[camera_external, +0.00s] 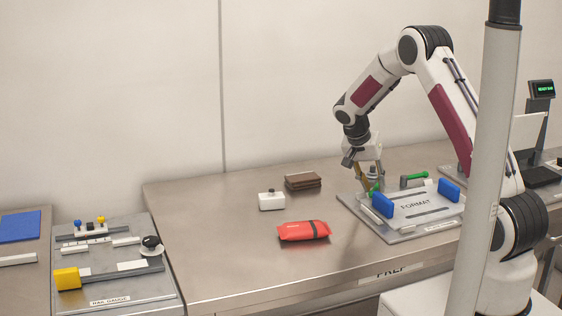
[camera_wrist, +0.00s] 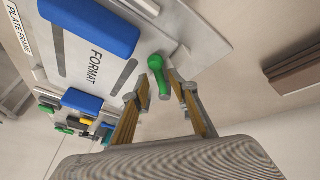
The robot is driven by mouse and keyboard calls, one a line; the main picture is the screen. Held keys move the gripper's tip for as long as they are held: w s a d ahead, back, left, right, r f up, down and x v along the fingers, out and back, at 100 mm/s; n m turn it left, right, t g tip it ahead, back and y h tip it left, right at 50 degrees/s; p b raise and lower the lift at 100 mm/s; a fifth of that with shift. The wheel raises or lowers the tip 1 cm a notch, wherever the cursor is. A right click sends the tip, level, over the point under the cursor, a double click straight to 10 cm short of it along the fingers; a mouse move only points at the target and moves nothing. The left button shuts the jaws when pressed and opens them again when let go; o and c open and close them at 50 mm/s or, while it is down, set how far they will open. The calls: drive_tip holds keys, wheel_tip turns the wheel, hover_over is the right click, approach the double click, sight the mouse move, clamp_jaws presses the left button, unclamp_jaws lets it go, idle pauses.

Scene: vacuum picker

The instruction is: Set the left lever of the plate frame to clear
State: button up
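The plate frame (camera_external: 425,234) is a grey board marked FORMAT, with a blue block near each side. Its left lever has a green handle (camera_external: 374,189), partly hidden under my gripper (camera_external: 369,182) in the external view. In the wrist view a green rounded handle (camera_wrist: 160,74) stands between the fingertips of my gripper (camera_wrist: 160,88), with gaps showing beside it. The fingers are apart. A second green-handled lever (camera_external: 414,178) lies to the right on the plate's back side. No clear marking is readable.
The left blue block (camera_external: 382,205) and right blue block (camera_external: 449,190) stand on the plate close to the levers. A brown stack (camera_external: 303,181), a white box (camera_external: 271,201) and a red packet (camera_external: 303,230) lie to the left. The table's left front is clear.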

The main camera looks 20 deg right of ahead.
drive_tip(key=shift+r, duration=0.1)
drive_tip(key=v, duration=0.8)
idle(0.3)
